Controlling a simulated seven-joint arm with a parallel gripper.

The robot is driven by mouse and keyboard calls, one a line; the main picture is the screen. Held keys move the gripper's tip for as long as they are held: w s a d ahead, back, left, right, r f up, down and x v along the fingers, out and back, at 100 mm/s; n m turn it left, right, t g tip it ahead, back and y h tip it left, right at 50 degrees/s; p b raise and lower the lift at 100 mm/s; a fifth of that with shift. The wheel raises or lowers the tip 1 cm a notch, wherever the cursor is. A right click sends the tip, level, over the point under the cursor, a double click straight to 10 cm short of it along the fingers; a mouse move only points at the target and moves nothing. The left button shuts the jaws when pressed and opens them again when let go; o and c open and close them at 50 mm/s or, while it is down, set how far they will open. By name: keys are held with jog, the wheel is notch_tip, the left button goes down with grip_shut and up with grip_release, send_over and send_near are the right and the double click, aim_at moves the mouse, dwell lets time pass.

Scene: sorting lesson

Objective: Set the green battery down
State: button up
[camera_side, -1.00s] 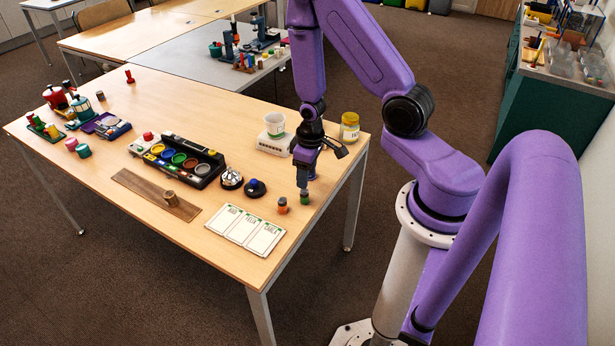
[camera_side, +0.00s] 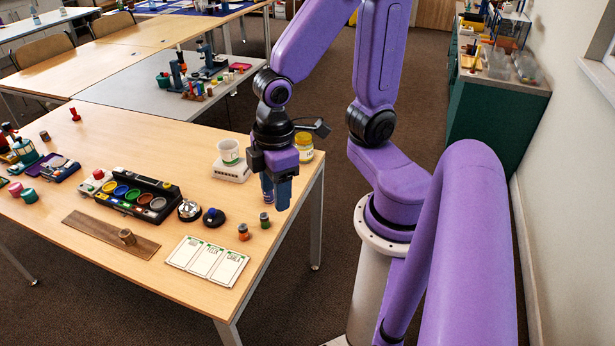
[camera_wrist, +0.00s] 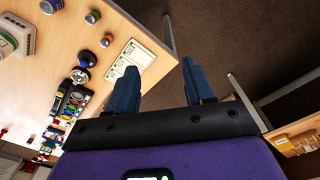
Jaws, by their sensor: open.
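The green battery (camera_side: 265,220) stands upright on the table near its right edge, beside an orange battery (camera_side: 243,231). My gripper (camera_side: 276,203) is open and empty, raised above the table edge, a little right of the green battery and apart from it. In the wrist view my gripper's two blue fingers (camera_wrist: 164,76) are spread with only floor and table edge between them. The green battery also shows there (camera_wrist: 92,17), up and left of the fingers.
A three-panel card (camera_side: 206,261) lies in front of the batteries. A dark domed button (camera_side: 213,218), a black sorting tray (camera_side: 133,190), a white scale (camera_side: 231,172) with a cup and a yellow-lidded jar (camera_side: 304,146) stand nearby. A wooden strip (camera_side: 105,232) lies at front left.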

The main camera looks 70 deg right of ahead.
jog(key=s+r+n, duration=0.2)
jog(key=s+r, duration=0.2)
jog(key=s, duration=0.2)
jog(key=shift+s, duration=0.25)
